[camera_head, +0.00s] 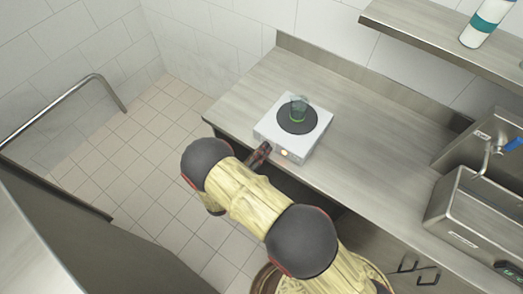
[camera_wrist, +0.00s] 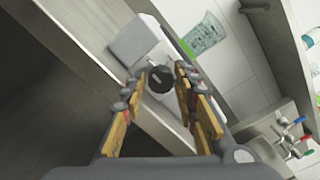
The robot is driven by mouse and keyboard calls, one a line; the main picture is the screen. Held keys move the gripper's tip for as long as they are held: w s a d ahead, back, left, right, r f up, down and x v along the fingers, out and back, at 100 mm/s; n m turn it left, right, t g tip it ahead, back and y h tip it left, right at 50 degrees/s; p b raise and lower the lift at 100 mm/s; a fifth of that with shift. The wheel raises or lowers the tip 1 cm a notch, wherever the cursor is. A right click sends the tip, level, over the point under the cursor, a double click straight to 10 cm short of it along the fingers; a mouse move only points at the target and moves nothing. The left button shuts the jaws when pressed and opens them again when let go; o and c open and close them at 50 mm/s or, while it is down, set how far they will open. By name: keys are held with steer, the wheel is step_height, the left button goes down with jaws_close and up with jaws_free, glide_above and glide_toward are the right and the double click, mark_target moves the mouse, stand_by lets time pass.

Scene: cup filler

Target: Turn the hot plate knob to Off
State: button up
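The white hot plate (camera_head: 268,129) stands near the front edge of the steel counter, with a round black heating disc on top. A clear cup (camera_head: 299,108) with green in it stands on the disc. The dark round knob (camera_wrist: 160,79) is on the hot plate's front, with a pale pointer mark; its labels are not readable. My gripper (camera_head: 262,153) is in front of the hot plate. In the wrist view my gripper (camera_wrist: 159,76) is open, its fingers to either side of the knob with gaps visible. Contact with the knob is not visible.
The steel counter (camera_head: 350,165) is clear around the hot plate. A sink with a blue-handled tap (camera_head: 490,150) is at the right. A wall shelf (camera_head: 430,42) holds a white and teal bottle (camera_head: 486,25). A metal rail (camera_head: 50,115) is at the left.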

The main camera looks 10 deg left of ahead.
steer(key=shift+s, duration=0.1)
steer(key=v, duration=1.1)
steer(key=shift+s+a, duration=0.15)
steer(key=shift+s, duration=0.2)
steer(key=shift+f, duration=0.1)
